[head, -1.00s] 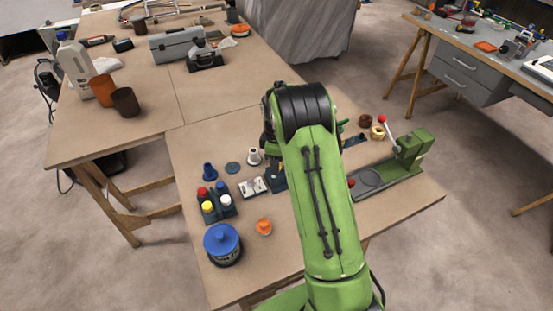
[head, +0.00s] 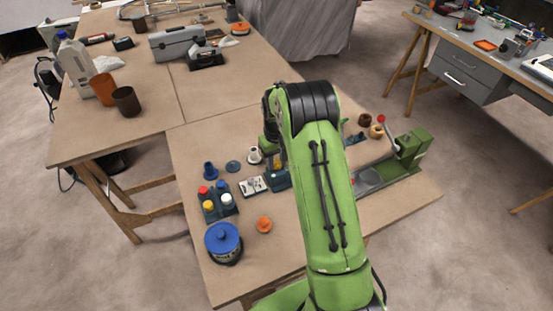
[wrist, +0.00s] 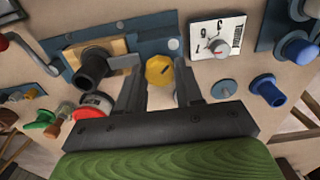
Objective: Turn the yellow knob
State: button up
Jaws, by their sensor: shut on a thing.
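The yellow knob (wrist: 159,70) is faceted and sits on a dark blue base plate in the wrist view, between the two dark fingers of my gripper (wrist: 160,76). My gripper is shut on it. In the head view a small bit of the yellow knob (head: 279,166) shows beside my green arm. The arm hides most of my gripper there. How far the knob is turned is hard to tell.
A white numbered dial (wrist: 217,46) is right of the knob, with blue knobs (wrist: 299,49) beyond. A black knob (wrist: 93,65) and a red-topped part (wrist: 91,105) are to its left. In the head view, a blue-lidded jar (head: 223,243) stands near the front edge.

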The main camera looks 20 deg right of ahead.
aim_at(276, 163)
jog(key=shift+r+m, duration=0.1)
jog(key=shift+m, duration=1.5)
jog(key=o, duration=1)
jog(key=shift+o, duration=0.2)
notch_tip(276, 163, up, 16)
jog(key=p, duration=0.3)
